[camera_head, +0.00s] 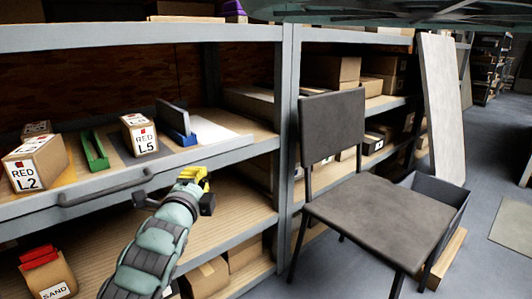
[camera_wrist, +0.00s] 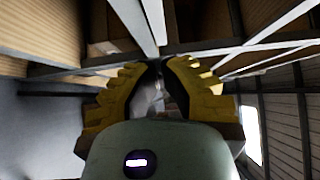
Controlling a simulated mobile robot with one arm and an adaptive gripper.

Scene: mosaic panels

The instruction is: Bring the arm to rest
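My gripper (camera_head: 196,181), with yellow fingers, is in front of the shelf's edge in the head view, just below and right of the grey handle. My arm rises to it from the bottom of the picture. In the wrist view the yellow fingers of my gripper (camera_wrist: 161,66) curve towards each other, with a narrow gap between their tips. I see no object held between them. Grey, blurred background shows through the gap.
A shelf rack (camera_head: 225,145) carries boxes marked RED L2 (camera_head: 36,162) and RED L5 (camera_head: 139,134), a green tray (camera_head: 95,150) and a blue holder (camera_head: 180,135). A grey handle (camera_head: 105,188) juts from its edge.

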